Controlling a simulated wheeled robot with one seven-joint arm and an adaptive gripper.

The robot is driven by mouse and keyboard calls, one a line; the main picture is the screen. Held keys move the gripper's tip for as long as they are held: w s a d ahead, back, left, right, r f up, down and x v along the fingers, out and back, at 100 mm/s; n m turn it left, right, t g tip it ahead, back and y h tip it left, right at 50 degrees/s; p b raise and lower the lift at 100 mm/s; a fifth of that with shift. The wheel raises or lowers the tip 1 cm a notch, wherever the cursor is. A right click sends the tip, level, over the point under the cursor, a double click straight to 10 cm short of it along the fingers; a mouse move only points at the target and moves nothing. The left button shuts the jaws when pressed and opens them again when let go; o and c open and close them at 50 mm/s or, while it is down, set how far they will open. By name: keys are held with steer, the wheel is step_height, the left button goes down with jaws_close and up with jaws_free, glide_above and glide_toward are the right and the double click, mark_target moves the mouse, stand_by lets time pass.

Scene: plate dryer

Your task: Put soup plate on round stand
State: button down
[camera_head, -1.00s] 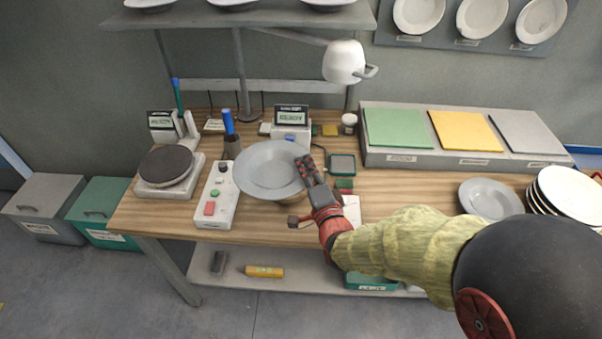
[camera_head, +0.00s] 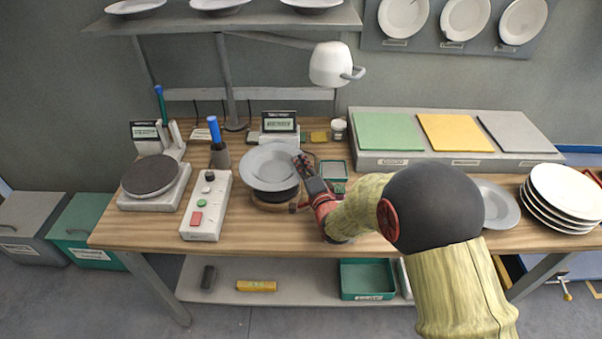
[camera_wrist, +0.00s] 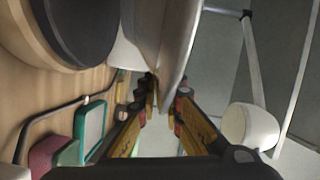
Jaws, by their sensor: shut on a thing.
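The grey soup plate (camera_head: 270,165) is held roughly level by its right rim. My gripper (camera_head: 302,166) is shut on that rim; in the wrist view its fingers (camera_wrist: 162,105) pinch the plate (camera_wrist: 172,50) edge. The round stand (camera_head: 276,207), with a dark top and wooden base, is below the plate, which hides most of its top. In the wrist view the stand (camera_wrist: 85,28) is at upper left, and the plate appears apart from it. I cannot tell whether they touch anywhere.
A dark round disc on a white base (camera_head: 183,194) and a button box (camera_head: 205,222) are to the left. A display (camera_head: 279,123) stands behind, below a white lamp (camera_head: 330,62). White stacked plates (camera_head: 568,190) and another grey plate (camera_head: 497,203) are at right.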

steer(key=shift+f+b, duration=0.65)
steer(key=shift+f, duration=0.85)
steer(key=shift+f, duration=0.15)
steer(key=c, duration=2)
jaws_free()
steer(key=shift+f, duration=0.1)
steer(key=shift+o, duration=0.4)
steer(key=shift+r, duration=0.25)
steer(key=p+v, duration=0.2)
steer(key=v, duration=1)
steer(key=shift+p, duration=0.3)
